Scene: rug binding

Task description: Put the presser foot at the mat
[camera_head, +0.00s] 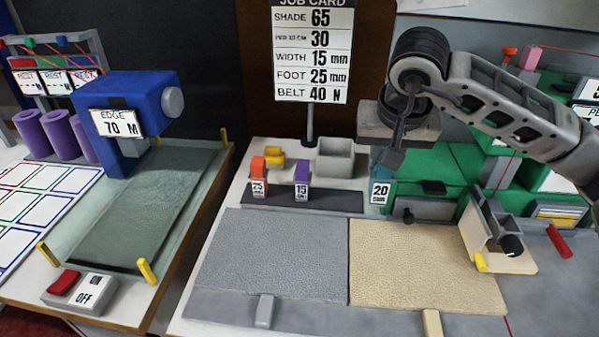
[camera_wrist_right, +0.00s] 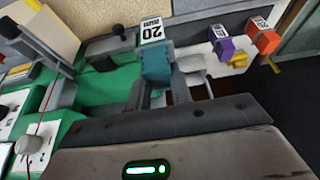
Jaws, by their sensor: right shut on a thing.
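My right gripper (camera_head: 388,158) is shut on a teal presser foot (camera_head: 379,191) labelled 20 mm and holds it at the right end of a dark rack strip (camera_head: 335,201). The teal foot also shows between the fingers in the right wrist view (camera_wrist_right: 157,66); whether it touches the strip is unclear. An orange foot (camera_head: 258,170) labelled 25 and a purple foot (camera_head: 302,172) labelled 15 stand on the strip. A dark grey mat (camera_head: 215,309) lies under a grey rug piece (camera_head: 275,250) and a beige rug piece (camera_head: 420,265). My left gripper is out of view.
A job card (camera_head: 313,50) on a post reads FOOT 25 mm. A green machine (camera_head: 440,165) stands behind and right of the strip. A cream holder (camera_head: 495,240) stands right of the beige piece. A blue edge machine (camera_head: 125,105) is at left.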

